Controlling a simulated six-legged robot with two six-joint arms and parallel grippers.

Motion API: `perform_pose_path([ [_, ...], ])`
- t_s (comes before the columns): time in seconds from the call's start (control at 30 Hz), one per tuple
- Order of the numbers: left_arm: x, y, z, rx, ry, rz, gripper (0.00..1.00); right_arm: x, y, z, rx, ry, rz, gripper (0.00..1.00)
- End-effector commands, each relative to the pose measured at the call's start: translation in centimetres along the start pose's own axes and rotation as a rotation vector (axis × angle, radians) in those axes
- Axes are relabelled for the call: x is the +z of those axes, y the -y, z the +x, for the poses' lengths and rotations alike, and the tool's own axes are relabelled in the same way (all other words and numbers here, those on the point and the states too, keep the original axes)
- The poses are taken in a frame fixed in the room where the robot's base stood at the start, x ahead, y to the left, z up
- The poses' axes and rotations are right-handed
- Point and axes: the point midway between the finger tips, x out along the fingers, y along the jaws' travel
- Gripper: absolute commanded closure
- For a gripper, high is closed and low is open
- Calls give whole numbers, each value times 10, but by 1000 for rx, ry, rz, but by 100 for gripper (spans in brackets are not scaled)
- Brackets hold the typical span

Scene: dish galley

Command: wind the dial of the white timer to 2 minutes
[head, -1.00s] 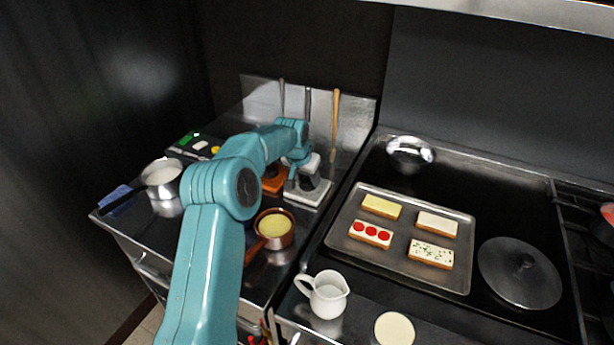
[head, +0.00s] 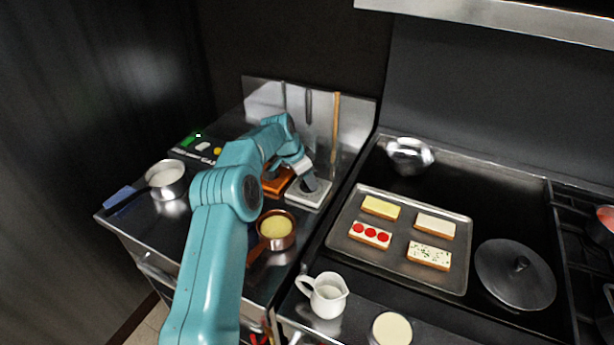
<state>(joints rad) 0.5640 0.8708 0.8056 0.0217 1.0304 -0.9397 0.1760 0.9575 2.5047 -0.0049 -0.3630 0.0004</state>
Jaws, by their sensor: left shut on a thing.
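The white timer (head: 297,199) is a low pale block on the left counter, in front of the steel back panel. My left gripper (head: 311,186) reaches down onto its top and is shut on its dial. The gripper hides the dial and its marks, so the setting cannot be read. My right gripper is not in view.
An orange block-like thing (head: 274,186) stands just left of the white timer. A copper pan (head: 263,243), a steel saucepan (head: 172,192) and a white jug (head: 324,297) stand nearby. A tray (head: 345,208) of topped slices lies to the right. Utensils (head: 335,120) hang behind.

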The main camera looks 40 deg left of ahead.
Motion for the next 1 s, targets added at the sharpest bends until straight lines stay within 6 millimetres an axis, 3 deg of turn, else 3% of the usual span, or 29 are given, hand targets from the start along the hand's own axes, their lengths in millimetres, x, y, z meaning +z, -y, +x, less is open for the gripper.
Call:
perform_pose_path([
  [0.47, 0, 0, 1, 9, 2, 18, 84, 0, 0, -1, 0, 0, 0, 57],
  [0.5, 0, 0, 1, 9, 2, 18, 50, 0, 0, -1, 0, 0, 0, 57],
  [0.57, 0, 0, 1, 9, 2, 18, 31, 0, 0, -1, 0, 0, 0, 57],
  [0.87, 0, 0, 0, 7, 1, 18, 28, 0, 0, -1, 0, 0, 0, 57],
  [1.0, 0, 1, -11, 5, -1, 18, 28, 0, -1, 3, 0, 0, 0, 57],
])
